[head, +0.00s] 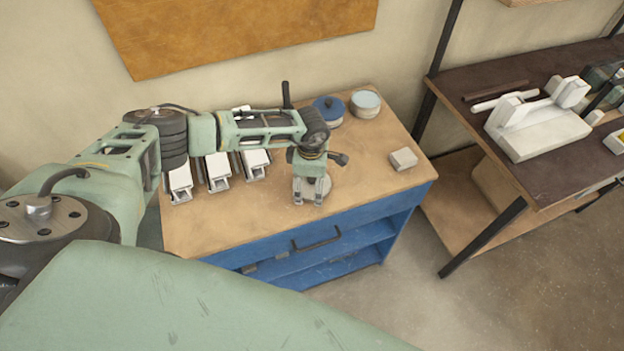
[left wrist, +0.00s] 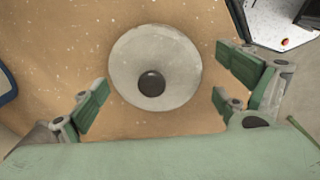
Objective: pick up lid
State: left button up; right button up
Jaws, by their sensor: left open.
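The lid (left wrist: 170,55) is a pale grey disc with a dark round knob, lying on the wooden bench top. In the head view the lid (head: 326,185) is partly hidden behind my left gripper (head: 308,203). In the left wrist view my left gripper (left wrist: 161,92) is open and empty, pointing down at the lid. Its two green-padded fingers are apart, one on each side of the knob in the picture. I see no contact with the lid. My right gripper is not in view.
A pot with a blue lid (head: 328,106) and an open pale pot (head: 365,102) stand at the back of the bench. A pale block (head: 403,159) lies to the right. Several white clamps (head: 217,170) stand left, behind my arm. The front right bench top is clear.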

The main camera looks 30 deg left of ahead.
pick_arm(q)
jog(key=shift+c, duration=0.5)
jog(key=shift+s, duration=0.2)
jog(key=c, duration=1.4)
jog(key=shift+c, duration=0.2)
